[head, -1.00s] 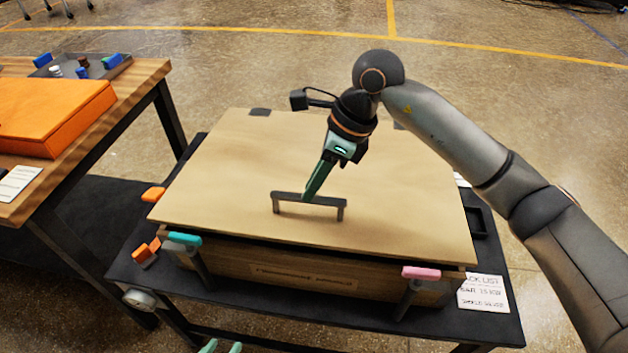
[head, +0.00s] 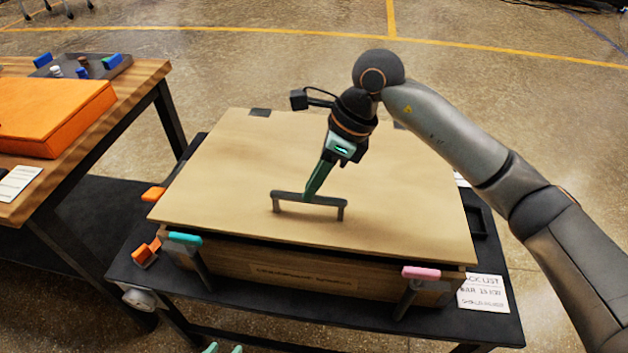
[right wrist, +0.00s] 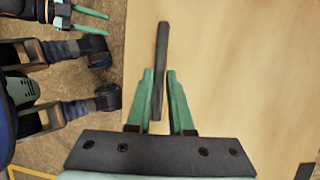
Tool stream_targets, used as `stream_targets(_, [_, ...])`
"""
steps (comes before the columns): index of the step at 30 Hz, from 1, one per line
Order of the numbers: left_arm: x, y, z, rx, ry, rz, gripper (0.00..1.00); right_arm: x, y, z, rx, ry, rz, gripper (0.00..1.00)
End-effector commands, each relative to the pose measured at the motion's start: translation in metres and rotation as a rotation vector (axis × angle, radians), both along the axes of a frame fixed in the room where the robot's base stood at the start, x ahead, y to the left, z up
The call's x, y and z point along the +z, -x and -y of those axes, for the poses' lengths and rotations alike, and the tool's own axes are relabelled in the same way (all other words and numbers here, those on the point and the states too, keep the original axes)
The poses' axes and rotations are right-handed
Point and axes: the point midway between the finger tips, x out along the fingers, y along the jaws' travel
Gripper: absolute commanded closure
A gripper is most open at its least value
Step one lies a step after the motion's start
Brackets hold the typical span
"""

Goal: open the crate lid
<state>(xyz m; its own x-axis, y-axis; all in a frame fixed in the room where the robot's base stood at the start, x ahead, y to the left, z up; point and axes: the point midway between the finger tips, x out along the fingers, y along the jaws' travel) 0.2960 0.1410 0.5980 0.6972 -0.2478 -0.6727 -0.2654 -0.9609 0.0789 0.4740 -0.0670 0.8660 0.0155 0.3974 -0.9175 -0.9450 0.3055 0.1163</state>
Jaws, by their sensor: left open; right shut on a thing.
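The crate lid (head: 250,160) is a flat tan board on top of the wooden crate (head: 300,278). A dark line shows under its front edge; I cannot tell whether the lid is slightly raised. The dark bar handle (head: 285,196) stands near the front of the lid. My right gripper (head: 308,196) is shut on the handle; in the right wrist view the handle (right wrist: 162,60) runs between the green fingers (right wrist: 160,98). My left gripper (head: 223,348) is open and empty at the bottom edge of the head view, below the crate front, and shows in the right wrist view (right wrist: 92,18).
A teal-topped latch (head: 185,238) and a pink-topped latch (head: 420,272) are on the crate front. The crate stands on a black table (head: 130,262). Orange clips (head: 146,252) and a paper list (head: 483,293) lie beside it. A wooden bench (head: 140,85) is at left.

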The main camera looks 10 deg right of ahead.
Motion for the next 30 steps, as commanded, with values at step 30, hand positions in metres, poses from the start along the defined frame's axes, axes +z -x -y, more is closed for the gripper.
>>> stream_targets(30, [0.045, -0.004, 0.005, -0.003, 0.007, 0.0, 0.5, 0.09, -0.04, 0.014, -0.015, 0.0, 0.014, 1.0])
